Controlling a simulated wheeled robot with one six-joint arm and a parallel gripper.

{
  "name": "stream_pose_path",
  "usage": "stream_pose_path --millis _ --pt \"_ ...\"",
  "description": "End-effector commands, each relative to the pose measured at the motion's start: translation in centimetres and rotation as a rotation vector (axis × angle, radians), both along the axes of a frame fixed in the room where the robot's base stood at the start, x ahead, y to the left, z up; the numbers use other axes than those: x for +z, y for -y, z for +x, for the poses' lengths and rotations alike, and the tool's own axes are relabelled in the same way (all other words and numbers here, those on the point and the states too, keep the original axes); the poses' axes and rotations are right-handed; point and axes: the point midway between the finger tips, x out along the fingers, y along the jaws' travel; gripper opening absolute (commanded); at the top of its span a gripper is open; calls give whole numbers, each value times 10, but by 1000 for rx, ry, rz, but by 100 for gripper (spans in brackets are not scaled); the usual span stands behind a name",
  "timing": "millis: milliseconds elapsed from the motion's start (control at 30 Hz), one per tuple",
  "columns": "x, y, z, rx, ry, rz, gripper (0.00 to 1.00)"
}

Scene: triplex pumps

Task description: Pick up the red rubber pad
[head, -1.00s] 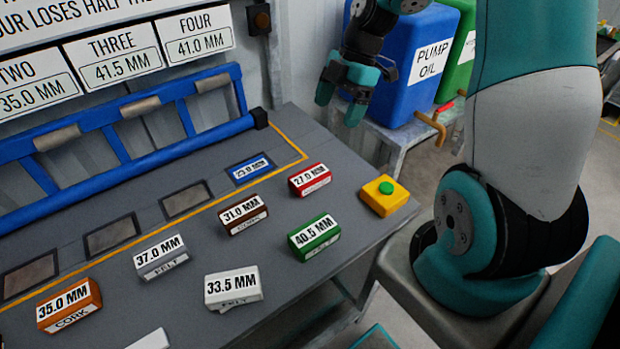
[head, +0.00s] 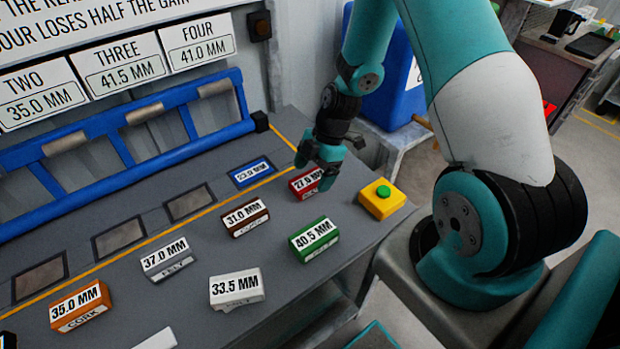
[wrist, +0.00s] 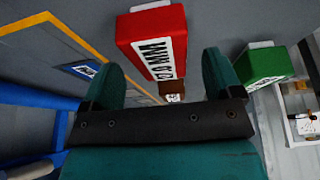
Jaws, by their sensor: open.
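The red pad (head: 307,184), labelled 27.0 MM, lies on the grey bench top (head: 200,262) near its far right part. In the wrist view the red pad (wrist: 152,42) is ahead of the fingers, its white label facing up. My gripper (head: 318,176) is open above the red pad and covers part of its right side. In the wrist view the two teal fingers (wrist: 160,80) stand apart with nothing held between them. I cannot tell how high the fingertips are above the pad.
A brown pad (head: 246,218) and a green pad (head: 314,239) lie nearby. A yellow box with a green button (head: 382,199) stands to the right. Grey and white pads and an orange pad (head: 80,306) lie nearer.

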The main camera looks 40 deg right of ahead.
Motion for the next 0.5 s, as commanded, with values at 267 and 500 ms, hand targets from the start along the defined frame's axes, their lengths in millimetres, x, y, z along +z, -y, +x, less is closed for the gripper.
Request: stream_pose_path --millis 267,500 --pt "-14 -6 0 0 -1 0 85" --pt "-15 -6 0 0 -1 0 85"
